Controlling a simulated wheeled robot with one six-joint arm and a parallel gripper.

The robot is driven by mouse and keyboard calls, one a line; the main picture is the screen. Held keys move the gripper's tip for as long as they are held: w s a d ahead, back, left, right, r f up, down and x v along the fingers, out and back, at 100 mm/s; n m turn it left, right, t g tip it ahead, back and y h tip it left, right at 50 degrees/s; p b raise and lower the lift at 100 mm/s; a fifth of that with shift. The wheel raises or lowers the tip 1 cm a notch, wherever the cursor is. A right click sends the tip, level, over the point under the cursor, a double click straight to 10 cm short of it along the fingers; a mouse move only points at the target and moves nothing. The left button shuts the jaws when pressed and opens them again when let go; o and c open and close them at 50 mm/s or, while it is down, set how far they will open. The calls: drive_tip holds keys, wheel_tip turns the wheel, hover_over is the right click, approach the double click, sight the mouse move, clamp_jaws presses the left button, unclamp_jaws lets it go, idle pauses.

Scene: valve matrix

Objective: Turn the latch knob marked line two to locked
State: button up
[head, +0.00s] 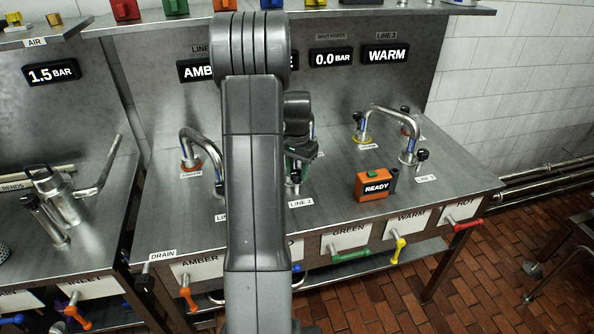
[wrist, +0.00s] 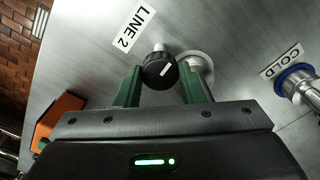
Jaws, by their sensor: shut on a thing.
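The black latch knob (wrist: 160,70) with a short white mark on its face sits beside the LINE 2 label (wrist: 134,25) in the wrist view. My gripper (wrist: 161,88) has its two green fingers on either side of the knob and is shut on it. The knob's white mark runs slantwise in the picture. In the head view the LINE 2 label (head: 301,203) lies on the bench, with the knob (head: 296,178) just above it, partly hidden by my arm. The knob's locked and unlocked positions cannot be read.
A COLD fitting with a blue ring (wrist: 297,80) stands to the right in the wrist view. Coloured valve handles (head: 398,250) line the bench front.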

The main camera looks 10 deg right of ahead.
sight(297, 173)
drive_tip(key=shift+m, duration=0.5)
drive_tip(key=o, duration=1)
wheel_tip(297, 173, up, 14)
drive_tip(key=shift+f+b, duration=0.1)
drive_tip(key=shift+b, duration=0.4)
wheel_tip(297, 173, down, 14)
drive_tip(key=shift+r+p, duration=0.1)
drive_tip(key=shift+p, duration=0.35)
drive_tip(key=shift+r, duration=0.1)
